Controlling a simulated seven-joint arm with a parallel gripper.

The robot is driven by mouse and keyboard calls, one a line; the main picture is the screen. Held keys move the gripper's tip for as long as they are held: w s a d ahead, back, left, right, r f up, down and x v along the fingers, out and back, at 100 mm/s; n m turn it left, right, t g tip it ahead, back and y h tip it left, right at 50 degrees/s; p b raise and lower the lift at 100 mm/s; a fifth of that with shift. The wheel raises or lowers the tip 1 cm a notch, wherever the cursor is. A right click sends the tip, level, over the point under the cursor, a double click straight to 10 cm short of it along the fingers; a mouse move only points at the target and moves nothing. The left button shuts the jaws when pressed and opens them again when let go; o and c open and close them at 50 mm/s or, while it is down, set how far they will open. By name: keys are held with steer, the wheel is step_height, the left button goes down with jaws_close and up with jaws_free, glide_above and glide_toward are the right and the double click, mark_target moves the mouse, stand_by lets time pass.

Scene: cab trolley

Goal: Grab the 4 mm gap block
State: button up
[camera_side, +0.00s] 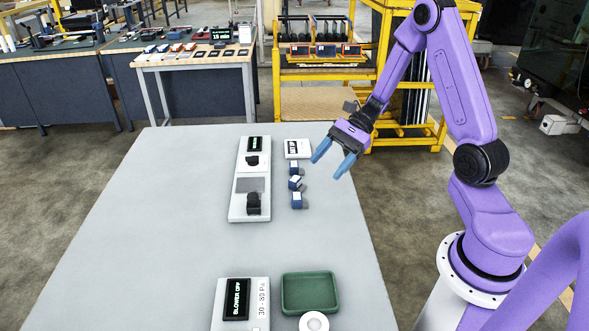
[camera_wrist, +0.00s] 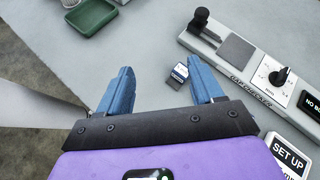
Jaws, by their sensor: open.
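My gripper (camera_side: 332,158) is open and empty, above the table and to the right of the blocks. In the wrist view, one block (camera_wrist: 180,71) shows just beyond my gripper (camera_wrist: 160,64), nearer its right finger. The other blocks are hidden there, at least mostly, by my gripper.
The long white gap checker (camera_side: 236,207) lies left of the blocks. A white SET UP display (camera_side: 297,149) stands behind them. A green tray (camera_side: 309,292), a blower box (camera_side: 239,304) and a white round item (camera_side: 313,322) are at the front. The table's left side is clear.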

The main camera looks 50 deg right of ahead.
mark_target(295, 164)
steer(key=w+d+f+m+t, duration=0.1)
steer(key=d+m+t, duration=0.1)
steer(key=d, duration=0.3)
steer(key=w+d+f+m+t+h, duration=0.1)
steer(key=d+f+m+t, duration=0.1)
steer(key=d+m+t, duration=0.1)
steer(key=w+d+f+m+t, duration=0.1)
steer(key=w+d+m+t, duration=0.1)
steer(key=d+m, duration=0.3)
steer(key=shift+d+f+t+h, duration=0.2)
steer(key=shift+d+t+h, duration=0.3)
steer(key=shift+d, duration=0.6)
steer(key=x, duration=1.7)
steer(key=shift+w+r, duration=0.15)
steer(key=shift+w, duration=0.1)
steer(key=c, duration=1.1)
